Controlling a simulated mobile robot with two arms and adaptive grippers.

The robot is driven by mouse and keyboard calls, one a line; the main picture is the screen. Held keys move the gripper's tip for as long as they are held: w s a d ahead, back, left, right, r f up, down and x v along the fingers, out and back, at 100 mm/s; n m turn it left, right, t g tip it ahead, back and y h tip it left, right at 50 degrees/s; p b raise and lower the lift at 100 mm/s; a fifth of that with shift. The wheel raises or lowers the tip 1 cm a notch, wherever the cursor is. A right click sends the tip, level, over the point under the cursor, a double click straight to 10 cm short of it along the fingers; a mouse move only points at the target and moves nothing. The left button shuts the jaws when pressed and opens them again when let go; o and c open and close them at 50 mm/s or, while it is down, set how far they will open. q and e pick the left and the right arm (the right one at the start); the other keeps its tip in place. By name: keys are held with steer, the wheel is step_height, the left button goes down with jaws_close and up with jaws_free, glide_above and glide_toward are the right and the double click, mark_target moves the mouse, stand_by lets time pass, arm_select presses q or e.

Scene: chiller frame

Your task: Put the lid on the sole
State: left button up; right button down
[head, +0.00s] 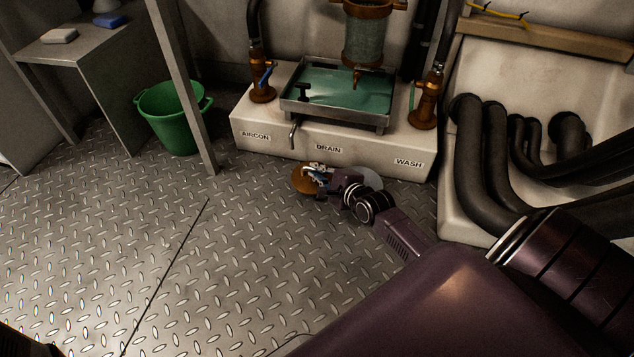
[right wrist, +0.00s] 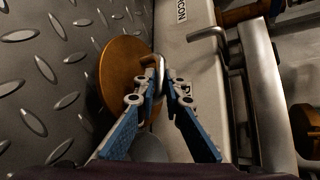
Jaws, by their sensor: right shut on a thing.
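A round bronze-coloured disc, seemingly the lid (head: 301,182), is just above or on the floor in front of the white base; it also shows in the right wrist view (right wrist: 118,72). My right gripper (head: 318,170) is at its right side in the head view. In the right wrist view its fingers (right wrist: 160,78) are shut on a thin silver part, seemingly the disc's handle. A flat grey disc, perhaps the sole (head: 368,177), lies beside it, partly hidden by my right wrist; part of it shows below the fingers (right wrist: 149,149). My left gripper is out of view.
The white base (head: 270,140) with labelled pipes and a metal tray (head: 340,118) stands right behind the discs. A drain handle (head: 293,132) juts out there. A green bucket (head: 172,118) and a post (head: 183,85) stand left. Black hoses (head: 490,165) are right.

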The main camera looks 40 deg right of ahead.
step_height(320, 180, down, 4)
steer(key=b, duration=0.3)
steer(key=shift+r, duration=0.1)
steer(key=c, duration=2.4)
jaws_free()
steer(key=shift+f, duration=0.2)
steer(key=o, duration=0.4)
